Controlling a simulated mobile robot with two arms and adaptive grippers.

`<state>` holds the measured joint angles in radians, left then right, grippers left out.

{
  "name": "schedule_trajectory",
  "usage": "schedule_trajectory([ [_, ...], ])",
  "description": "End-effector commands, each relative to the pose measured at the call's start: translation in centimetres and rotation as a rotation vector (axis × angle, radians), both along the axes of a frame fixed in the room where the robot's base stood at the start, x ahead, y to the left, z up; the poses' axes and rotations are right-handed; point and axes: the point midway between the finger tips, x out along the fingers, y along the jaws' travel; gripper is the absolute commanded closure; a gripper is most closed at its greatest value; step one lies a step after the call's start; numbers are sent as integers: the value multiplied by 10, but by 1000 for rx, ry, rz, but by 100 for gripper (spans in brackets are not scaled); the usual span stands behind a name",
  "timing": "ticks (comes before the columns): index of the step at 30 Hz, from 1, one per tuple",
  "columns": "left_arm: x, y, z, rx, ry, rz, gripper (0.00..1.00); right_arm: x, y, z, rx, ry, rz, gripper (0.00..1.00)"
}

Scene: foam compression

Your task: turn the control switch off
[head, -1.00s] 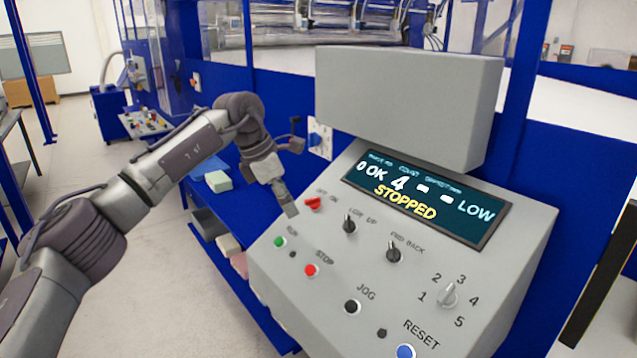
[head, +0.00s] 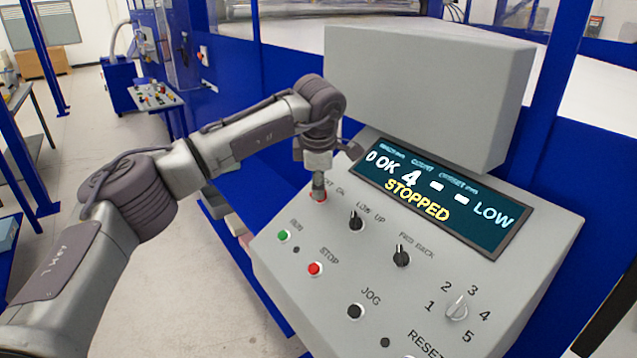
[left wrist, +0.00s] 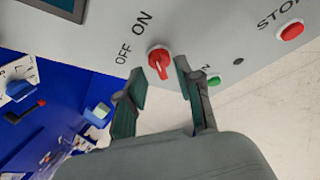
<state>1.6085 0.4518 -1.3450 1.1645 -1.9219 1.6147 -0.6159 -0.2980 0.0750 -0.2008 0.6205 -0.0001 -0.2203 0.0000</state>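The control switch is a red rotary knob (left wrist: 159,62) with OFF and ON lettering beside it, on the grey control panel (head: 440,300). In the left wrist view its pointer end is toward the gripper, between the two fingertips. My left gripper (left wrist: 160,84) is open, one finger on each side of the knob, with gaps visible. In the head view the left gripper (head: 319,190) is over the knob and hides most of it. The display (head: 430,205) reads STOPPED. My right gripper is in neither view.
The green RUN button (head: 284,236) and red STOP button (head: 315,268) are close by on the panel. Black LOW/UP (head: 356,219) and FWD/BACK (head: 401,255) knobs are to the right. A grey box (head: 425,90) overhangs the display.

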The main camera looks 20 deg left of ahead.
Motion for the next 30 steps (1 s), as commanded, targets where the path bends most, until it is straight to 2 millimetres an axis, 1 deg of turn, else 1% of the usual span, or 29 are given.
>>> schedule_trajectory([
  [1,2,1,-5,-1,2,1,65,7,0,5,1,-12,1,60],
  [4,5,1,-14,-1,1,1,65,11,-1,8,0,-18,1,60],
  [9,8,2,-21,-1,0,0,65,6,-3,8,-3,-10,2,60],
  [15,8,2,-22,-1,0,0,65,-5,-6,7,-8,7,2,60],
  [16,8,2,-22,-1,0,0,67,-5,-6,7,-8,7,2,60],
  [22,7,2,-21,-1,0,0,100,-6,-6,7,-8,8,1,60],
  [30,8,2,-21,-8,5,15,100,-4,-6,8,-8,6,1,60],
])
